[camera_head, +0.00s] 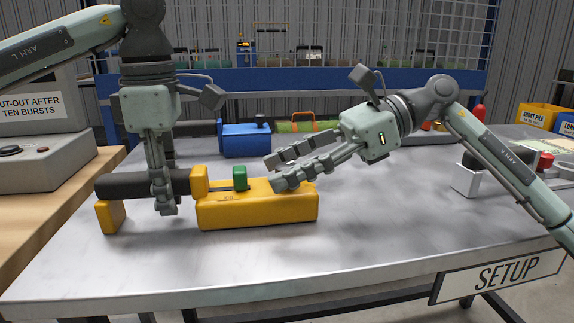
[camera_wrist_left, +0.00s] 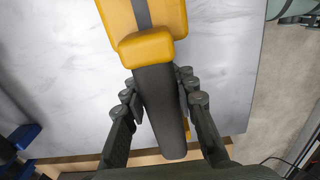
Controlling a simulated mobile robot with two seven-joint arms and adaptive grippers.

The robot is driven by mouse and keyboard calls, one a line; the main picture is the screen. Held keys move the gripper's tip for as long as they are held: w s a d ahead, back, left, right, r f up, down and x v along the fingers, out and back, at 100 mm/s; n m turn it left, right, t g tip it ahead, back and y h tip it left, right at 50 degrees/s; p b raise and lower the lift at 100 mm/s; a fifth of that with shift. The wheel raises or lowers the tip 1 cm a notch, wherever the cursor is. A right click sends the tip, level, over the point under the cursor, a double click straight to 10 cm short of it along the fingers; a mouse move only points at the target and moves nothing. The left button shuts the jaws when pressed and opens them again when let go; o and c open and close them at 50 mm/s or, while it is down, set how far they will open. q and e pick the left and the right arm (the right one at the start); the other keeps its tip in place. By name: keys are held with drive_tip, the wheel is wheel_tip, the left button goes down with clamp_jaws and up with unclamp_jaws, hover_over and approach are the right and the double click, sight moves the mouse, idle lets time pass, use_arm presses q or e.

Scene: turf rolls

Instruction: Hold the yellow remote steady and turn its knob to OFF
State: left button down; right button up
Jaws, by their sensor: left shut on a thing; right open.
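The yellow remote (camera_head: 258,211) lies on the grey table, with a black handle (camera_head: 118,186) at its left and a yellow end block (camera_head: 111,216). A green knob (camera_head: 240,178) stands on its top by a dark slot. Small lettering near it is too small to read. My left gripper (camera_head: 165,207) points down and is shut around the black handle; the left wrist view shows the handle (camera_wrist_left: 160,105) between its fingers. My right gripper (camera_head: 273,173) is open, its fingertips just right of the knob, over the remote's right part. Whether they touch it I cannot tell.
A blue device (camera_head: 245,140) and a green roll with an orange handle (camera_head: 296,124) lie at the back. A grey control box (camera_head: 40,150) stands left on a wooden bench. A white block with a dark part (camera_head: 467,179) is at the right. The table's front is clear.

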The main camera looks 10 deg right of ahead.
use_arm(q)
drive_tip(key=shift+f, duration=0.2)
use_arm(e)
clamp_jaws()
drive_tip(key=shift+d+f+m+t, duration=0.1)
drive_tip(key=shift+m+t, duration=0.2)
drive_tip(key=shift+t, duration=0.1)
drive_tip(key=m+t+h, duration=0.1)
drive_tip(key=m+t, duration=0.3)
drive_tip(key=shift+t, duration=0.3)
drive_tip(key=m+t+h, duration=0.2)
drive_tip(key=m+t, duration=0.1)
drive_tip(key=shift+s+f+m+t+h, duration=0.1)
drive_tip(key=shift+m+t+h, duration=0.2)
drive_tip(key=shift+m, duration=0.1)
use_arm(q)
drive_tip(key=shift+r, duration=0.1)
use_arm(e)
drive_tip(key=shift+m+t+h, duration=0.3)
drive_tip(key=shift+m, duration=0.1)
